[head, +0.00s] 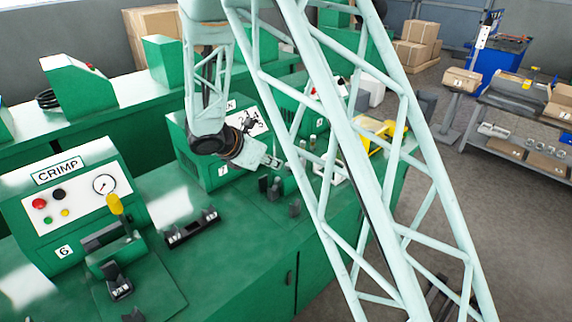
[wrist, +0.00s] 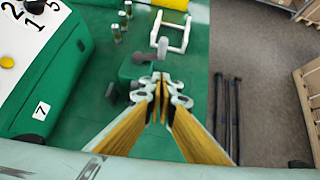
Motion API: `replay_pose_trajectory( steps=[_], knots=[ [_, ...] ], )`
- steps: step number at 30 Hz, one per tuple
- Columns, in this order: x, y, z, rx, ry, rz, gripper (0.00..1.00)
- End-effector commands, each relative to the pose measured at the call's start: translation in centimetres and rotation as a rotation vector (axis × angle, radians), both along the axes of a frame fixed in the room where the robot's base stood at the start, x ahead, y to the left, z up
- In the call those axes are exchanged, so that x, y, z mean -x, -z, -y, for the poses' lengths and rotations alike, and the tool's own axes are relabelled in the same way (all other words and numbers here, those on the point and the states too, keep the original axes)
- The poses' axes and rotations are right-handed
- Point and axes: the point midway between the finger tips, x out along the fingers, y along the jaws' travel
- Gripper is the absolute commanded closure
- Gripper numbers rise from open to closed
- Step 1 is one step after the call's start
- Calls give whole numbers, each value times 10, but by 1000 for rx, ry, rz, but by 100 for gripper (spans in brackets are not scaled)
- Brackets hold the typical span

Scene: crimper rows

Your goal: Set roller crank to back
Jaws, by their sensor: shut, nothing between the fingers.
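My gripper (wrist: 160,88) is shut and empty in the wrist view, its fingers pointing at a green block on the station marked 7. A small grey crank-like handle (wrist: 162,46) stands just beyond the fingertips; I take it for the roller crank. I cannot tell whether the fingers touch it or which way it is set. In the head view my gripper (head: 276,163) is over the bench at station 7, beside dark roller parts (head: 268,185). The crank itself is not clear there.
A white frame (wrist: 173,31) and small metal cylinders (wrist: 122,20) are past the handle. The station 7 housing (wrist: 40,85) rises at left. The CRIMP station (head: 70,200) with its gauge is at left in the head view. Grey floor (head: 500,220) lies right of the bench.

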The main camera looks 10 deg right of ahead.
Motion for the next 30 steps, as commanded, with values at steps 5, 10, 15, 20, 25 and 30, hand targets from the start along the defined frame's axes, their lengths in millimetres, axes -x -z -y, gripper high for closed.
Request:
replay_pose_trajectory(
  steps=[5,10,15,20,25,30],
  knots=[
    [-4,8,6,1,1,-1,100],
    [-11,19,16,0,1,-2,100],
    [-21,34,28,0,1,-2,100],
    [-31,48,40,1,1,-1,100],
    [-41,64,53,0,1,-2,100],
    [-53,67,67,-1,2,2,100]
  ],
)
